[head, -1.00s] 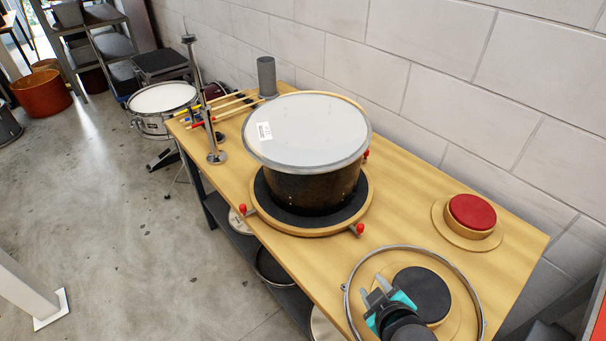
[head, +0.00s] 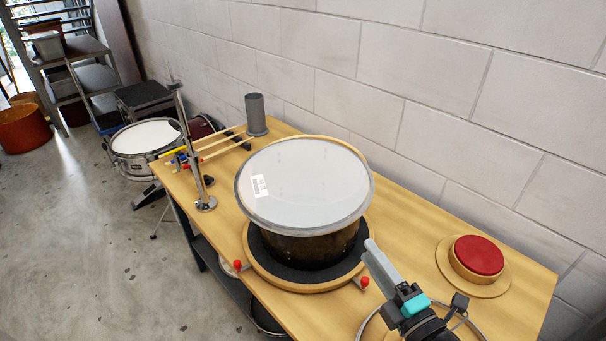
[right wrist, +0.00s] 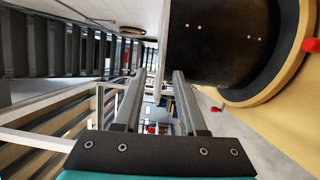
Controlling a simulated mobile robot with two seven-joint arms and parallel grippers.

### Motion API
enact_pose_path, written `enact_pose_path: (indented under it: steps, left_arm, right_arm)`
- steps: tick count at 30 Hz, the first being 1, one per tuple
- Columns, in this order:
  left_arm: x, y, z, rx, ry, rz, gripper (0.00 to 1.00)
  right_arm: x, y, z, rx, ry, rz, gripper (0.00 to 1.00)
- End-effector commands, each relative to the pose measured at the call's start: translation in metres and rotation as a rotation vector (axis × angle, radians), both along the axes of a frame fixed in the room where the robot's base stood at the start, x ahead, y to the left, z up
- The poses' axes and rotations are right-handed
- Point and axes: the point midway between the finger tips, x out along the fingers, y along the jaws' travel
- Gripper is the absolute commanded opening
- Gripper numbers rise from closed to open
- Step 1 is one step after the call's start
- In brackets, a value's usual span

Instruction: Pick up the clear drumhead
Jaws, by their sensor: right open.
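The clear drumhead (head: 310,180) is a round translucent disc with a thin rim and a white label (head: 258,186). It lies on top of a dark drum shell (head: 310,248), which stands on a round black-topped turntable (head: 262,268) with red knobs. My left gripper is not in view.
A red round pad (head: 479,254) on a wooden base sits at the bench's right. A metal hoop (head: 368,322) lies under my right arm. A grey cylinder (head: 256,114), sticks and a metal post (head: 190,150) stand at the far left end. The wall borders the bench's back.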

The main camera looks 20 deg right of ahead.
Motion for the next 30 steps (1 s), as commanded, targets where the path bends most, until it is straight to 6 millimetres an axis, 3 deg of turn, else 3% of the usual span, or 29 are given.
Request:
enact_pose_path:
  steps: [9,20,30]
  left_arm:
    - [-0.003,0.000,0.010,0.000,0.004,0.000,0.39]
    - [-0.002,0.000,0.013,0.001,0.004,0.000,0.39]
    - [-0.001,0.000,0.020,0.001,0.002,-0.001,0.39]
  right_arm:
    - [0.054,0.002,0.004,0.000,-0.002,0.000,0.41]
    - [0.079,0.002,0.004,0.003,0.000,-0.001,0.41]
    - [0.119,-0.002,0.007,0.003,-0.001,-0.001,0.41]
